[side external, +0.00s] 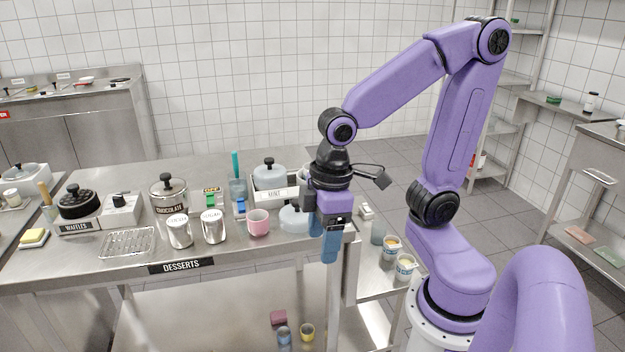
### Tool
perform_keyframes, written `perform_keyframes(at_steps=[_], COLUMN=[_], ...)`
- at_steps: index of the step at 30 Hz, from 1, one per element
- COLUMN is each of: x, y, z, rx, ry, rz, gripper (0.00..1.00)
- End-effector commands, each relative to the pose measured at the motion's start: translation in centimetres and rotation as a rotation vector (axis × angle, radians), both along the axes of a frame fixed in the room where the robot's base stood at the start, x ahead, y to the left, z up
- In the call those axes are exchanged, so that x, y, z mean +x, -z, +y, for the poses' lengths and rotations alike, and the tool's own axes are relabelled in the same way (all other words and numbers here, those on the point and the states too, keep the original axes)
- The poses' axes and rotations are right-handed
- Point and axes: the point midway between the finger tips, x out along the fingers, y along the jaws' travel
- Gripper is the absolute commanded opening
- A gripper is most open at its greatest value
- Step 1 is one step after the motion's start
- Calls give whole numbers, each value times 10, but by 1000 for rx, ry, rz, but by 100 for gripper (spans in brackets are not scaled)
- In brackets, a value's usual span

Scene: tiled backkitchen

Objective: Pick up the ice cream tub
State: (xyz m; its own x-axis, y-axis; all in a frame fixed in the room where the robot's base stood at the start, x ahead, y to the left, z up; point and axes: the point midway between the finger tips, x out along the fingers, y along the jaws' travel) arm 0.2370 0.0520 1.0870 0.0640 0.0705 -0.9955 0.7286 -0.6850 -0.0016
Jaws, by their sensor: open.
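My gripper (328,250) points down with blue fingers near the front right corner of the metal desserts table (130,272). It is open, and I see nothing held between the fingers. Two small white tubs with coloured labels, one tub (392,246) behind and another tub (405,266) in front, stand on a lower metal surface to the right of the gripper, apart from it. They look like ice cream tubs, but their labels are too small to read. The gripper and wrist hide part of the table's right end.
A pink mug (258,223), two shaker tins (213,226), a chocolate pot (169,192) and lidded containers (269,174) crowd the table left of my gripper. Small cups (307,331) stand on the shelf below. A grey-green cup (377,233) stands near the tubs.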

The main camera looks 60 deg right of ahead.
Motion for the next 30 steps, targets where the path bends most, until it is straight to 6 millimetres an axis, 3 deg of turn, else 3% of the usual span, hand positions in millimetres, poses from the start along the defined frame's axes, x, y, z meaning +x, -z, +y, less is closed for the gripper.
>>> perform_keyframes(at_steps=[8, 14, 21, 30], x=[83, 134, 178, 195], y=[-16, -27, -40, -55], z=[-36, -84, -163, -283], rx=[41, 58, 61, 40], ry=[308, 523, 782, 1095], rz=[-58, -108, -177, -267], gripper=[66, 66, 66, 66])
